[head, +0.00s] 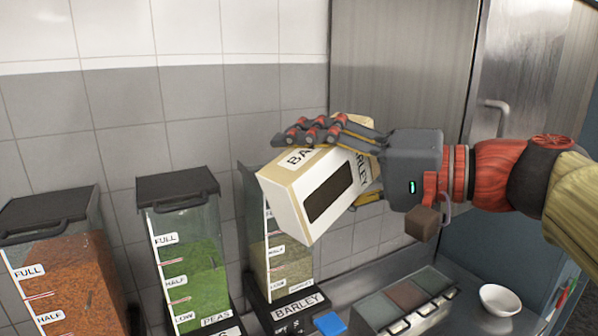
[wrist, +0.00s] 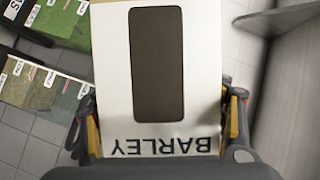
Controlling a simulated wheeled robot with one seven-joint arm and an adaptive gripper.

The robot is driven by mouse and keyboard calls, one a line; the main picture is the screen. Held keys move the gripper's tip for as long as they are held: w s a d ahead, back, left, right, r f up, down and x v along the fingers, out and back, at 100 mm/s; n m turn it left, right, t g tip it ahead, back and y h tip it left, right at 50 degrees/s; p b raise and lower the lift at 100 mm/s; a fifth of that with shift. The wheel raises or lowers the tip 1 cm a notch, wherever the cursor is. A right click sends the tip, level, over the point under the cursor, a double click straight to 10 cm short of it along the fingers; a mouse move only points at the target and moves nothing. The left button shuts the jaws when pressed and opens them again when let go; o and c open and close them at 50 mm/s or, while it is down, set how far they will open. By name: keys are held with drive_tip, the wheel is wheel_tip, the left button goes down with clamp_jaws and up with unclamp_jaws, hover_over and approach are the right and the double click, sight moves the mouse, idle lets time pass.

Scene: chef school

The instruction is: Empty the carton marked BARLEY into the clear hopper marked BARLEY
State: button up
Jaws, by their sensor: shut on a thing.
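The BARLEY carton (head: 318,190) is white and tan with a dark window in its face. My gripper (head: 325,165) is shut on it, with fingers along its sides. The carton is tilted in the air, its lower end down and to the left, in front of the top of the clear BARLEY hopper (head: 290,265). The hopper holds pale grain to around its HALF label. The carton hides much of the hopper's top, so I cannot tell whether it is open. No falling grain shows. In the wrist view the carton (wrist: 205,70) fills the middle between the fingers.
The PEAS hopper (head: 190,260), with a dark handled lid, stands left of the BARLEY hopper. A hopper of orange contents (head: 75,285) is farther left. A lidded tray (head: 405,300), a blue item (head: 330,324) and a white bowl (head: 500,300) are on the counter at right.

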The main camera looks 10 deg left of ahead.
sight(340, 210)
drive_tip(key=shift+s+d+f+n+t+h+b, duration=0.15)
drive_tip(key=shift+s+d+f+n+h+b, duration=0.25)
drive_tip(key=shift+f+n+b, duration=0.8)
drive_tip(key=shift+s+d+f+n+t+h+b, duration=0.2)
drive_tip(key=shift+s+d+f+n+h+b, duration=0.3)
drive_tip(key=shift+b, duration=1.35)
drive_tip(key=shift+s+d+f+n+t+h+b, duration=0.15)
drive_tip(key=shift+s+d+f+n+h+b, duration=0.15)
drive_tip(key=shift+f+n+b, duration=0.9)
drive_tip(key=shift+r+m+b, duration=0.3)
drive_tip(key=shift+r+b, duration=0.15)
drive_tip(key=shift+r, duration=0.05)
